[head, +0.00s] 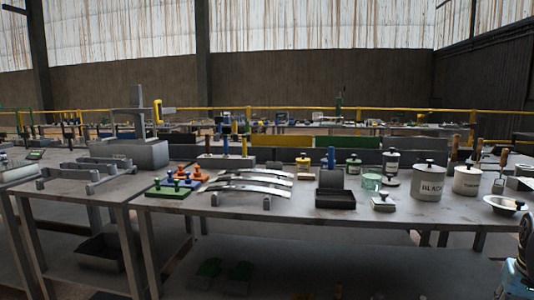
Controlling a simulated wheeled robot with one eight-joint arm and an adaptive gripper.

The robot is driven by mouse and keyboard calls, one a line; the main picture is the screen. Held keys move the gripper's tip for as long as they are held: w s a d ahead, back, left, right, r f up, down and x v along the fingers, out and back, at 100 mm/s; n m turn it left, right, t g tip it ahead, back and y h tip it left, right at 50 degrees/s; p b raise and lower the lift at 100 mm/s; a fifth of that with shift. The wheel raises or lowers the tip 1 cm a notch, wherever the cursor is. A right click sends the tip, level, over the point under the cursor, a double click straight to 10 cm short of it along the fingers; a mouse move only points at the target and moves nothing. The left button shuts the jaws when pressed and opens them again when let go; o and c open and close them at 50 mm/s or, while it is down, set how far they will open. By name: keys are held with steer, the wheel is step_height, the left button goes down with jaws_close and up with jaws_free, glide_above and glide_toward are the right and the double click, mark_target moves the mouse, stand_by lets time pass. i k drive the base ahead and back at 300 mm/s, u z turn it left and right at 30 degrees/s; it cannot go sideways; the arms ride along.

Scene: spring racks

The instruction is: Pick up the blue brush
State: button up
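My gripper is not in view; only a part of my arm shows at the lower right edge, well apart from the blue handle.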

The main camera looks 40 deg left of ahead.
mark_target(226, 155)
steer(key=z, duration=1.05)
steer(key=k, duration=1.85)
steer(key=u, duration=2.3)
steer(key=i, duration=1)
